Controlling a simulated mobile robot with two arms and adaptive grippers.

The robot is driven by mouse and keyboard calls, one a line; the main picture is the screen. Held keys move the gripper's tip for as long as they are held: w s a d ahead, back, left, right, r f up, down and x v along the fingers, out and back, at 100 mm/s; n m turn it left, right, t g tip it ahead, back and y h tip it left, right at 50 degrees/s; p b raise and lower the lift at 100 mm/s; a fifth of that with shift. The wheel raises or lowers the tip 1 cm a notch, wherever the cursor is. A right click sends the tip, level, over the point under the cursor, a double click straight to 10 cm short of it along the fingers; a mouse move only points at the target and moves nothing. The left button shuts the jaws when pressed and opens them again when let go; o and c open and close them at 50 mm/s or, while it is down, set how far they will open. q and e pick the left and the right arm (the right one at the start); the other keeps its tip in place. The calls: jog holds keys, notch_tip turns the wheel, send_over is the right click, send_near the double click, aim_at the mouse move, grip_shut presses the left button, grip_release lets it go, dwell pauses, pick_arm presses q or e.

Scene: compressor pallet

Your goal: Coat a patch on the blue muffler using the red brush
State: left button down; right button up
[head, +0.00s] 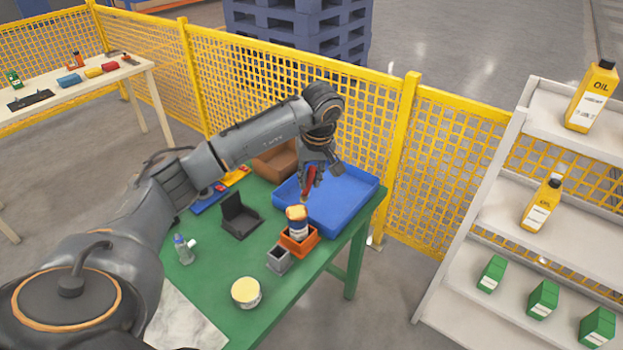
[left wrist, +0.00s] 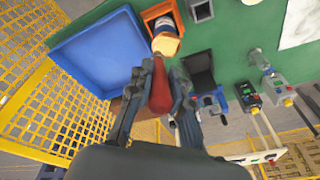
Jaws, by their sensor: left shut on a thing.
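My left gripper (head: 314,172) is shut on the red brush (head: 309,184), which points down above the green table. In the left wrist view the red brush (left wrist: 160,92) sits between the fingers. Its tip is close to a jar (left wrist: 166,40) with a tan top and dark label; I cannot tell whether they touch. In the head view this jar (head: 297,228) stands upright in an orange square holder (head: 298,248). A blue rounded piece (head: 69,80), apparently the blue muffler, lies on the far pale table at the left. My right gripper is not in view.
The green table (head: 222,277) also bears a blue tray (head: 345,222), a black holder (head: 240,217), a grey square cup (head: 278,261), a cream round tin (head: 246,292) and a small bottle (head: 183,249). Yellow mesh fencing (head: 250,75) runs behind. A white shelf (head: 505,218) stands right.

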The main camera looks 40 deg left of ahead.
pick_arm(q)
jog(key=shift+p+v, duration=0.45)
jog(key=shift+v, duration=0.5)
jog(key=shift+w+a+r+p, duration=0.1)
jog(key=shift+r+p, duration=0.2)
jog(key=shift+r, duration=0.05)
jog(key=shift+w+a+r+p, duration=0.1)
jog(key=shift+w+r+p, duration=0.05)
jog(key=shift+r+p, duration=0.15)
jog(key=shift+r, duration=0.55)
jog(key=shift+s, duration=0.1)
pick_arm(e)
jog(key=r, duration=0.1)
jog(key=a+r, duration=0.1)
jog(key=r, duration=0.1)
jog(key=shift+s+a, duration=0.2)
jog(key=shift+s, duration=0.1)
pick_arm(q)
jog(key=shift+f, duration=0.1)
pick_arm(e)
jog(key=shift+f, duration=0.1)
